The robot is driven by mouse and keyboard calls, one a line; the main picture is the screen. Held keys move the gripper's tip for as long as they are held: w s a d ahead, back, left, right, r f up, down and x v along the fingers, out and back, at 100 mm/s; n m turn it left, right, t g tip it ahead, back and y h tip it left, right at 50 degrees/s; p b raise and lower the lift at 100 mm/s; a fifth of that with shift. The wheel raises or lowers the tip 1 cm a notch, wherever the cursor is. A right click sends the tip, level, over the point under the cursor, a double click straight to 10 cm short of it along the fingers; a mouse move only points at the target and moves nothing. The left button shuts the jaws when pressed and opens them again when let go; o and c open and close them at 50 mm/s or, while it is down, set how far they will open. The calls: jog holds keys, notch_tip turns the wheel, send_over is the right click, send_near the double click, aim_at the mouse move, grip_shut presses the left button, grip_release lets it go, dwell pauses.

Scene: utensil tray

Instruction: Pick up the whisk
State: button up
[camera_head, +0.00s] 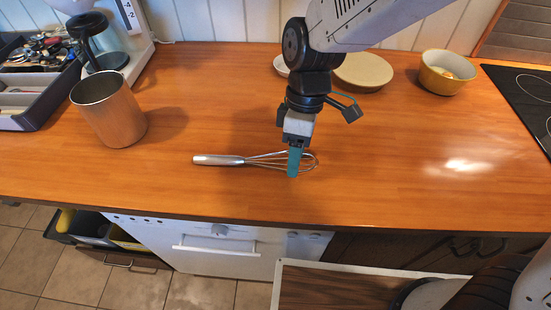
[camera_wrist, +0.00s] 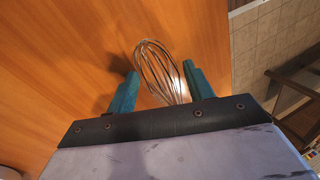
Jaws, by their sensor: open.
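The whisk (camera_head: 222,160) lies flat on the wooden counter in the head view, its silver handle to the left and its wire loops to the right. My gripper (camera_head: 294,163) points down over the wire end and hides part of the loops. In the wrist view the whisk's wires (camera_wrist: 158,65) show between the two teal fingers of my gripper (camera_wrist: 158,88), which stand apart. The handle is hidden behind the gripper body in the wrist view. I cannot tell whether the fingers touch the wires.
A copper-coloured cup (camera_head: 110,115) stands on the counter (camera_head: 400,160) at left, near a grey utensil tray (camera_head: 45,110) and a coffee machine (camera_head: 125,40). A yellow bowl (camera_head: 440,80) and a round beige plate (camera_head: 363,70) are at the back. The counter right of the whisk is clear.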

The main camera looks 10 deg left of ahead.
jog(key=c, duration=0.9)
jog(key=shift+o, duration=0.2)
jog(key=shift+r, duration=0.15)
